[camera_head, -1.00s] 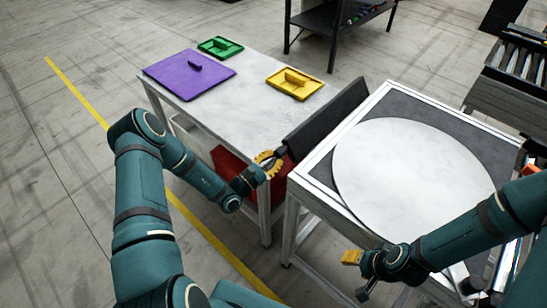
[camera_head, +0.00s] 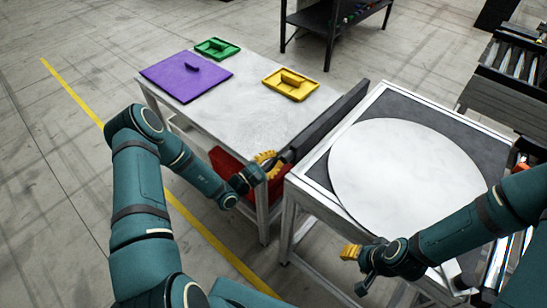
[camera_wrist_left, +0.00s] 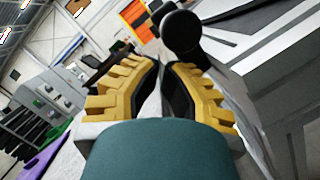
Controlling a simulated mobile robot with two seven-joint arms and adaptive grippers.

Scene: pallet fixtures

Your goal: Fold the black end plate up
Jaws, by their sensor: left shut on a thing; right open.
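The black end plate (camera_head: 330,118) runs along the right edge of the white table and shows as a narrow, nearly upright dark strip. My left gripper (camera_head: 278,160) is at its near end, yellow fingers shut on the plate. In the left wrist view the fingers (camera_wrist_left: 161,75) are close together, with a black round knob (camera_wrist_left: 181,30) just beyond them. The exact grip point is hidden. My right gripper (camera_head: 350,252) is open and empty, in front of the turntable frame, away from the plate.
On the white table (camera_head: 225,125) lie a purple plate (camera_head: 180,80), a green tray (camera_head: 216,48) and a yellow tray (camera_head: 290,84). A round white turntable (camera_head: 405,175) stands close to the right of the plate. A red bin (camera_head: 230,168) sits under the table.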

